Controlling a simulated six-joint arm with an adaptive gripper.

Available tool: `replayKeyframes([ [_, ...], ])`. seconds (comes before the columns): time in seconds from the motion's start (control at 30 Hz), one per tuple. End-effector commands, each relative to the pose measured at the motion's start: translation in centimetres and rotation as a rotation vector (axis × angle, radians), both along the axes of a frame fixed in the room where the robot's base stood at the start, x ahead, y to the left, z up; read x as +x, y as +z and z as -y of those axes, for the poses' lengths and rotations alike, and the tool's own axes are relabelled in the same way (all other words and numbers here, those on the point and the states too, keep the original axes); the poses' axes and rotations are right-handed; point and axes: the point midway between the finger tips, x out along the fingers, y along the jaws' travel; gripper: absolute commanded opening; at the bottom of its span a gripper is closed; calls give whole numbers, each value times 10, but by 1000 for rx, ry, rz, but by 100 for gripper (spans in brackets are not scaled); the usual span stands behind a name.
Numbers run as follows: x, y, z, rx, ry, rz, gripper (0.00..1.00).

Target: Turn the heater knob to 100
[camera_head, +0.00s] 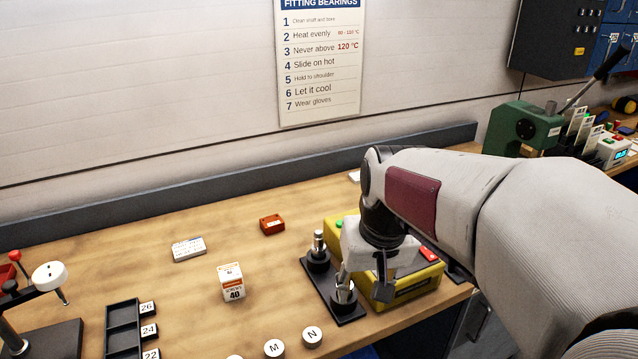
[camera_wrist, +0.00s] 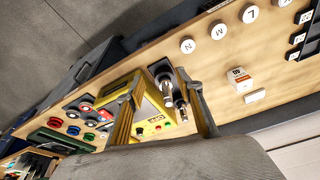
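The yellow heater (camera_head: 408,296) stands on the bench near its front edge, partly hidden by my arm. It has a green button at its left and a red part at its right. The heater also shows tilted in the wrist view (camera_wrist: 150,110), with a small lit display and small coloured buttons. I cannot make out the knob or its setting. My gripper (camera_head: 363,288) is open over the heater's left side and the adjoining dark plate. In the wrist view my gripper's fingers (camera_wrist: 163,90) are spread wide, with nothing seen between them in their grasp.
A dark plate (camera_head: 322,281) with metal posts stands left of the heater, close to my fingers. A small box marked 40 (camera_head: 232,284), a red block (camera_head: 272,224) and round discs marked M (camera_head: 274,348) and N (camera_head: 312,336) lie further left. A green press (camera_head: 522,128) stands behind right.

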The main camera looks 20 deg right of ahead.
Motion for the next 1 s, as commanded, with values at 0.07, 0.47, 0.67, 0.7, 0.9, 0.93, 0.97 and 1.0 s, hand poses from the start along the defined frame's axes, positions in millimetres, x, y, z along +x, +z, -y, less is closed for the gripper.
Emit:
replayKeyframes([
  [0.07, 14, -2, 13, 7, -15, -8, 36],
  [0.47, 76, -14, 78, 28, -56, -21, 36],
  [0.67, 106, -23, 113, 35, -63, -15, 36],
  [0.7, 111, -24, 121, 35, -63, -13, 36],
  [0.9, 140, -34, 157, 36, -55, 3, 36],
  [0.93, 144, -35, 162, 35, -52, 7, 36],
  [0.97, 149, -36, 168, 34, -50, 11, 36],
  [1.0, 155, -37, 176, 32, -44, 17, 36],
])
